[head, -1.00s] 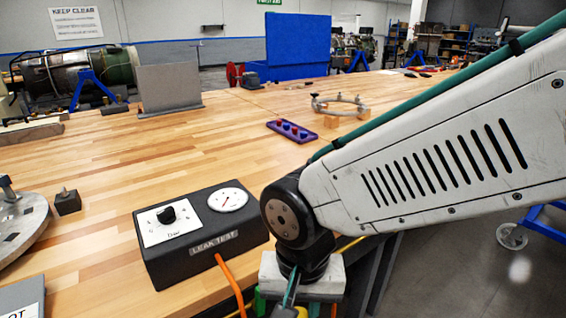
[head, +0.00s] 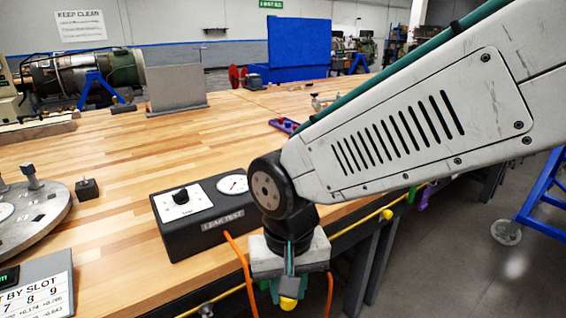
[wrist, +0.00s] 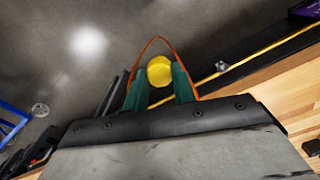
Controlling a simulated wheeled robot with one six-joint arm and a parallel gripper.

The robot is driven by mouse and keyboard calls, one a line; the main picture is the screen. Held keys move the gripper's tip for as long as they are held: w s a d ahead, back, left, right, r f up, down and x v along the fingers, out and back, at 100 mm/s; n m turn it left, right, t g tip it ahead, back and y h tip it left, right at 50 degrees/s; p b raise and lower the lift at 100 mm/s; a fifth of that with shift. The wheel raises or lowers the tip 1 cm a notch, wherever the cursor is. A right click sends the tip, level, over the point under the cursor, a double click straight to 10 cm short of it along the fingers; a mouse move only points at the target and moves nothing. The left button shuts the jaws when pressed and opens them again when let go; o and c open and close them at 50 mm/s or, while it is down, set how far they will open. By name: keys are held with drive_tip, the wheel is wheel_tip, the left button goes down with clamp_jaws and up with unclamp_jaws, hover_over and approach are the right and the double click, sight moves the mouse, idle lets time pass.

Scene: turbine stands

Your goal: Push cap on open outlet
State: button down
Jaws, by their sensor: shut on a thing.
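My gripper (wrist: 160,86) has green fingers closed on a yellow cap (wrist: 160,71), whose round face shows in the wrist view. In the head view the cap (head: 288,303) hangs under my wrist, off the front of the bench. A yellow pipe (wrist: 262,44) runs along the bench edge. A small silver fitting on it (wrist: 221,66), to the right of the cap and apart from it, looks like an uncapped outlet. Another fitting (head: 206,310) shows at the bottom of the head view. A yellow piece (head: 387,214) sits farther along the pipe.
The black leak test box (head: 208,215) stands on the wooden bench near its edge. Its orange hose (head: 243,262) hangs down and loops by my gripper. A blue wheeled frame (head: 543,208) stands at right. A slot sign (head: 38,290) is at lower left. Open floor lies beside the bench.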

drive_tip(key=w+n, duration=0.1)
drive_tip(key=w, duration=0.7)
drive_tip(key=w+d+f+m, duration=0.1)
drive_tip(key=w+d+f, duration=0.2)
drive_tip(key=w+d, duration=0.55)
drive_tip(key=w+d+f+m, duration=0.1)
drive_tip(key=w+d+f, duration=0.3)
drive_tip(key=w+d, duration=0.5)
drive_tip(key=w+d+f+m, duration=0.2)
drive_tip(key=w+d+f, duration=0.15)
drive_tip(key=d, duration=0.55)
drive_tip(key=s+f, duration=0.3)
drive_tip(key=f, duration=0.9)
drive_tip(key=shift+s+a, duration=0.35)
drive_tip(key=shift+s, duration=0.05)
drive_tip(key=shift+r, duration=0.1)
